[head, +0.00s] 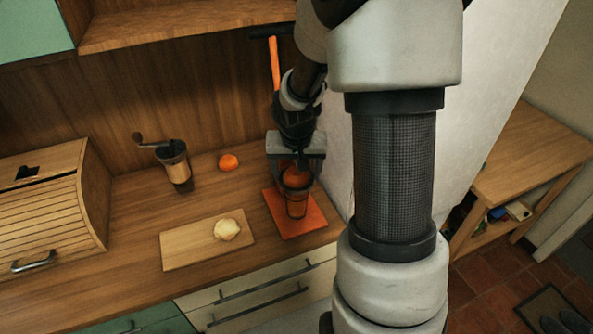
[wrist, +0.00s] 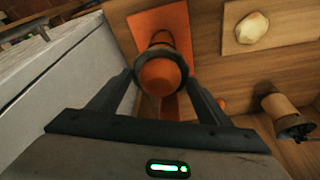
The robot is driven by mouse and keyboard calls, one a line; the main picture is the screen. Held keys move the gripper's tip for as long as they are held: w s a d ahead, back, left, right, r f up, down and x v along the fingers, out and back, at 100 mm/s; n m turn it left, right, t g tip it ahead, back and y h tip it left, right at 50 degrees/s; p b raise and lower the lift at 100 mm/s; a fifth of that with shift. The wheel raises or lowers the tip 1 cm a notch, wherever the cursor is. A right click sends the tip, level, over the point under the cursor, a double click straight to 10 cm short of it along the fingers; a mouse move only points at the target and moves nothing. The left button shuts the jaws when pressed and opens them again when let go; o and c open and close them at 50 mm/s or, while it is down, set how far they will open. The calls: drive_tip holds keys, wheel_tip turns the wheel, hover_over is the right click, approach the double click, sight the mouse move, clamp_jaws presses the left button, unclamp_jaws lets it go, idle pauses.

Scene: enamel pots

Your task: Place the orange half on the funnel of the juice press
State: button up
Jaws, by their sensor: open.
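The juice press stands on an orange board (head: 276,212) at the counter's right end. Its dark funnel ring (wrist: 140,84) and a glass-like cup (head: 297,207) below it show under my gripper. The orange half (wrist: 160,76) shows as a rounded orange dome inside the ring in the wrist view; it seems to sit on the funnel, though exact contact is hidden. In the head view it is mostly covered by my gripper (head: 297,176). My gripper points down over the press, open, with one finger on each side of the orange half and gaps visible beside it.
A cutting board (head: 180,250) with a pale round item (head: 227,229) lies front left of the press. A whole orange (head: 228,162) and a hand grinder (head: 174,164) stand behind it. A bread box (head: 48,205) is far left. A white wall panel (head: 480,90) rises close on the right.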

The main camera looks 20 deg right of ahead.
drive_tip(key=shift+r, duration=0.65)
drive_tip(key=v, duration=1.1)
drive_tip(key=shift+p, duration=0.35)
drive_tip(key=shift+s+d, duration=0.1)
drive_tip(key=shift+s, duration=0.05)
